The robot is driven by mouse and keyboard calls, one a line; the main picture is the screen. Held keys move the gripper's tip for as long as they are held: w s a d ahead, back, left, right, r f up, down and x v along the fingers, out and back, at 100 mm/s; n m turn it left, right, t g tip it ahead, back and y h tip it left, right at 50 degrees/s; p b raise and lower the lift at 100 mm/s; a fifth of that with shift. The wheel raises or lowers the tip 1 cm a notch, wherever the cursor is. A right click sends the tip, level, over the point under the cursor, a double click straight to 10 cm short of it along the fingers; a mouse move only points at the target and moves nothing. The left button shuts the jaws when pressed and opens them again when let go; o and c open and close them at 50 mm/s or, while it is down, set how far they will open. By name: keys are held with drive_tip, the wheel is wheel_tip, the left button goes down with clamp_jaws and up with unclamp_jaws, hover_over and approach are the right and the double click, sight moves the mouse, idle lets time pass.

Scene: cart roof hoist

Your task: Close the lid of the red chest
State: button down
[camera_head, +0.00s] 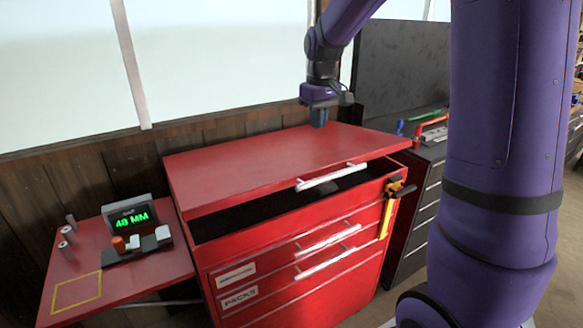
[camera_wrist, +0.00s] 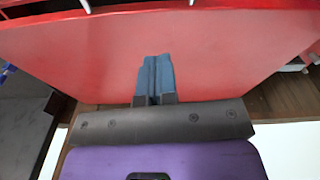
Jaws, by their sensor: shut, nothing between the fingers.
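The red chest (camera_head: 300,262) stands against the wooden wall. Its red lid (camera_head: 270,160) is partly lowered, with a dark gap between its front edge and the chest's rim. A silver handle (camera_head: 331,176) is on the lid's front edge. My gripper (camera_head: 319,117) points down over the rear part of the lid, right of its middle. In the wrist view its blue fingers (camera_wrist: 156,76) are together and empty, with the red lid (camera_wrist: 90,62) beyond them. I cannot tell whether the fingertips touch the lid.
A red side shelf (camera_head: 120,270) at left carries a display reading 48 MM (camera_head: 131,219) and small parts. A yellow and black clamp (camera_head: 392,202) is on the chest's right front. A dark cabinet (camera_head: 425,185) with tools stands at right. My arm covers the right of the head view.

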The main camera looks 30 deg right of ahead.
drive_tip(key=m, duration=0.1)
hover_over(319, 167)
drive_tip(key=s+a, duration=0.1)
drive_tip(key=a, duration=0.2)
wheel_tip(319, 167, down, 10)
drive_tip(key=shift+s, duration=0.15)
drive_tip(key=shift+s+d+f, duration=0.1)
drive_tip(key=shift+s+f, duration=1.25)
drive_tip(key=shift+s, duration=0.05)
